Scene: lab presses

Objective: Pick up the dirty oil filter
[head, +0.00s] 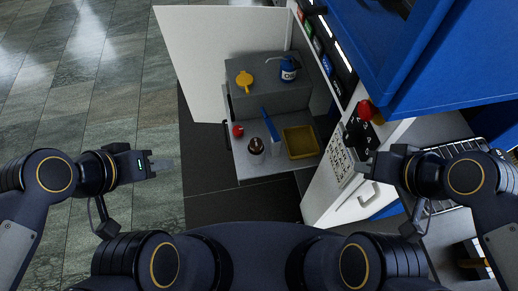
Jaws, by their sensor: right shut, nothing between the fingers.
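I cannot tell for certain which item is the dirty oil filter. A small dark brown round item (256,146) with a light rim sits on the pulled-out shelf of the machine and may be it. A yellow square tray (301,142) lies to its right. My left gripper (164,166) is out to the left over the floor, well apart from the shelf; its finger gap does not show. My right gripper (360,158) is shut and empty, in front of the machine's control panel, to the right of the shelf.
A blue oil can (288,70) and a yellow lidded item (244,81) stand on the grey raised step (270,98). A red item (237,130) and a blue-and-white upright item (270,130) are on the lower shelf. An open white door (210,50) stands behind. Floor at left is clear.

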